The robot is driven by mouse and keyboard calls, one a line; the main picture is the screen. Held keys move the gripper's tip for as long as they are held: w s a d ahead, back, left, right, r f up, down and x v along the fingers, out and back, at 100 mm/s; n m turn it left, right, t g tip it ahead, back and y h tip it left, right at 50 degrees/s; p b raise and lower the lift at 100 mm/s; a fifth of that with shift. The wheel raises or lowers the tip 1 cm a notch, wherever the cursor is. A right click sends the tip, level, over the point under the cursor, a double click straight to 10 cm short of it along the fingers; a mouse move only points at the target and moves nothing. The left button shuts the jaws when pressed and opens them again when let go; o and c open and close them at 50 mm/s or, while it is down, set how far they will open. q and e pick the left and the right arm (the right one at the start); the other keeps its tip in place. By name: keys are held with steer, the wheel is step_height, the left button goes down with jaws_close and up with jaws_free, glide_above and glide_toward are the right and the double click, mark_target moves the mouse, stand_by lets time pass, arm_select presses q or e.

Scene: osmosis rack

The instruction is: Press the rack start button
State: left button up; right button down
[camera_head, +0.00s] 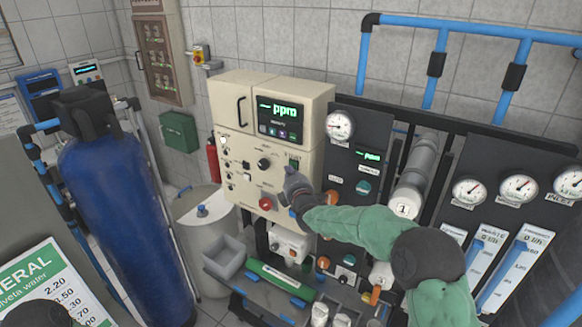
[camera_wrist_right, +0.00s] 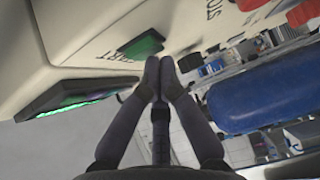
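The rack's cream control box (camera_head: 285,100) stands in the middle of the head view, with a lit display (camera_head: 280,118) on its front. A green start button (camera_head: 294,163) sits at the right of its lower panel. It also shows large in the right wrist view (camera_wrist_right: 140,46), with a partly readable label ending in "ART". My right gripper (camera_head: 290,178) is at the panel just below the button. In the right wrist view its fingertips (camera_wrist_right: 159,66) are together and empty, close beside the button. I cannot tell whether they touch the panel.
A red button (camera_head: 266,203) and several knobs share the panel. A white cylinder (camera_head: 415,175) and round gauges (camera_head: 340,126) are right of the box. A blue tank (camera_head: 125,210) stands at the left. Pipes and fittings crowd the space below.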

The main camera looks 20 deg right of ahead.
steer(key=shift+d+r, duration=0.3)
steer(key=shift+r, duration=0.35)
steer(key=s+a, duration=0.1)
steer(key=a, duration=0.1)
steer(key=s+a+f+p, duration=0.1)
steer(key=s+a, duration=0.1)
steer(key=shift+s+a, duration=0.1)
steer(key=shift+a, duration=0.05)
steer(key=shift+f, duration=0.15)
stand_by(0.6)
